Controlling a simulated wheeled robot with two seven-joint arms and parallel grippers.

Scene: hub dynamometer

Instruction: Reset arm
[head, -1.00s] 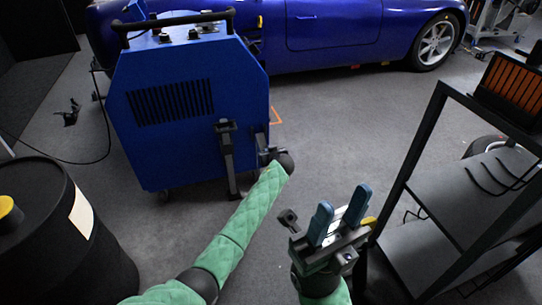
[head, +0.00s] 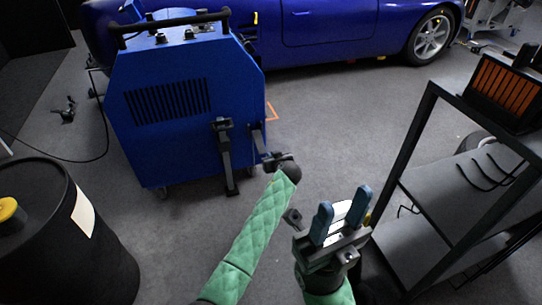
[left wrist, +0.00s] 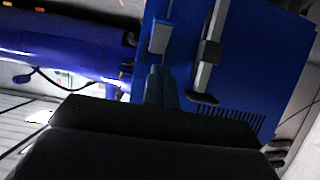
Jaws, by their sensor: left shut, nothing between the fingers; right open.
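My left arm, in a green quilted sleeve, reaches up the middle of the head view. My left gripper (head: 262,142) is in front of the right side of the blue machine, partly hidden by its own wrist. In the left wrist view its dark blue fingers (left wrist: 160,88) are together with nothing held, in front of a blue panel; I cannot tell whether they touch it. My right gripper (head: 341,217) is at the lower middle right, with two blue fingers pointing up and apart. A pale surface shows between them; I cannot tell what it is.
The blue machine (head: 165,130) has a black top handle and a front bracket (head: 225,155). A blue car (head: 345,30) stands behind. A black drum (head: 50,240) is at the left. A black shelf rack (head: 450,190) stands close right of my right gripper. Grey floor lies between.

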